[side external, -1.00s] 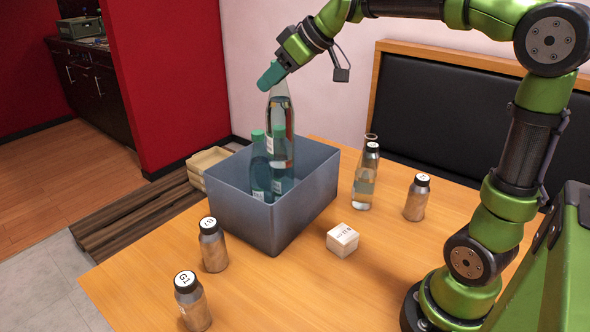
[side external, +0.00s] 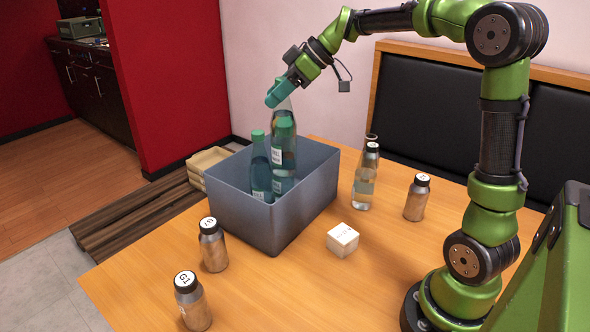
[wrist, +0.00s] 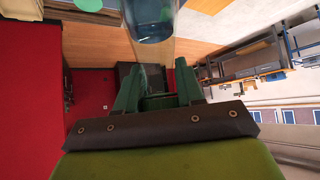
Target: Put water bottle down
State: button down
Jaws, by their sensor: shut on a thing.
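My gripper (side external: 277,97) is shut on the neck of a clear water bottle (side external: 284,155) and holds it upright or nearly so over the grey bin (side external: 240,222). Two green-capped bottles are in the bin: one (side external: 260,165) stands left of the held bottle, and the other (side external: 284,187) is partly seen behind or through it. Whether the held bottle touches the bin floor is hidden by the bin wall. In the wrist view the held bottle (wrist: 152,22) extends away between the green fingers (wrist: 157,80).
Clear bottles (side external: 366,180) and a brown jar (side external: 415,198) stand right of the bin. A small white box (side external: 342,240) sits in front of it. Two more jars (side external: 213,245) (side external: 192,300) stand at the front left. The table's middle front is clear.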

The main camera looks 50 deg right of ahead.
aim_at(279, 149)
notch_tip(279, 149, down, 14)
jog(key=shift+r, duration=0.25)
jog(key=shift+f, duration=0.1)
dwell(0.4)
jog(key=c, duration=0.7)
grip_release()
jog(key=shift+f, duration=0.15)
